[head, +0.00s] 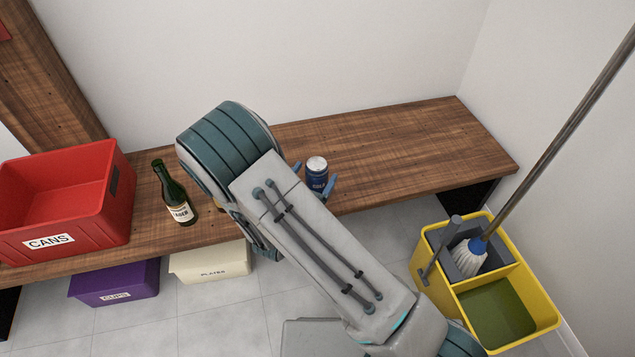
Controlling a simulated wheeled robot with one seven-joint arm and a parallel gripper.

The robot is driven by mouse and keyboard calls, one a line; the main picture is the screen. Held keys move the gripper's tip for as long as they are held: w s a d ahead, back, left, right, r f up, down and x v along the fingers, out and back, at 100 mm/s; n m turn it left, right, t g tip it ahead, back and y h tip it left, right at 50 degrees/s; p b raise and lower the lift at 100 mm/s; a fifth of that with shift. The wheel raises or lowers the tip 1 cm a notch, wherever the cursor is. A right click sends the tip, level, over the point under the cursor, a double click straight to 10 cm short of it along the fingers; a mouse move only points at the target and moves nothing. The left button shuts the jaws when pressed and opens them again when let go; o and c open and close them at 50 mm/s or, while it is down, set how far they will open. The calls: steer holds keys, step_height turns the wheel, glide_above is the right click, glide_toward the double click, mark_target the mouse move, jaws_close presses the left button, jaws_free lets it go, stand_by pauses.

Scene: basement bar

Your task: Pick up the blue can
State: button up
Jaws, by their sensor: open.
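The blue can (316,178) with a silver top stands upright on the wooden bench (420,148), right of my arm in the head view. My gripper (315,179) is at the can, with one blue-grey fingertip showing at its left and another at its front right. The jaws are open around or beside the can; whether they touch it I cannot tell. My arm hides most of the gripper and part of the bench.
A green bottle (174,195) stands left of my arm, beside a red crate (62,205) labelled CANS. A purple box (115,284) and a cream box (211,262) sit below the bench. A yellow mop bucket (530,290) stands at right. The bench's right end is clear.

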mark_target(320, 179)
steer(key=b+x, duration=0.1)
steer(key=x, duration=0.3)
steer(key=shift+w+d+b, duration=0.1)
steer(key=shift+w+b, duration=0.25)
steer(key=shift+w, duration=0.1)
steer(key=c, duration=0.9)
steer(key=shift+o, duration=0.2)
